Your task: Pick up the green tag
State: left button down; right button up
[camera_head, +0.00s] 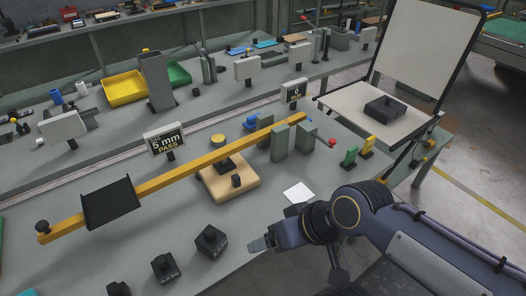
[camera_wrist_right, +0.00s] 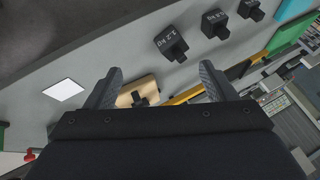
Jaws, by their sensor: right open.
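The green tag (camera_head: 350,156) stands upright near the right edge of the bench, beside a yellow tag (camera_head: 367,146). In the right wrist view a green piece, probably the same tag (camera_wrist_right: 2,132), is cut off at the left edge. My right gripper (camera_head: 262,243) is in the lower middle of the head view, to the left of and nearer than the green tag, and well apart from it. In the right wrist view its two fingers (camera_wrist_right: 162,85) are spread with nothing held between them. My left gripper is not in view.
A yellow beam (camera_head: 165,179) on a wooden base (camera_head: 240,190) crosses the bench, carrying a black tray (camera_head: 110,203). Black weights (camera_head: 209,241) stand at the front. A white card (camera_head: 298,193) lies flat between my gripper and the tag. A red-tipped item (camera_head: 332,142) stands near the tag.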

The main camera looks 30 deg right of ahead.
aim_at(350, 163)
jog(key=z, duration=1.95)
jog(key=k+j+u, duration=0.1)
jog(key=u, duration=1.4)
jog(key=z, duration=1.5)
jog(key=l, duration=0.1)
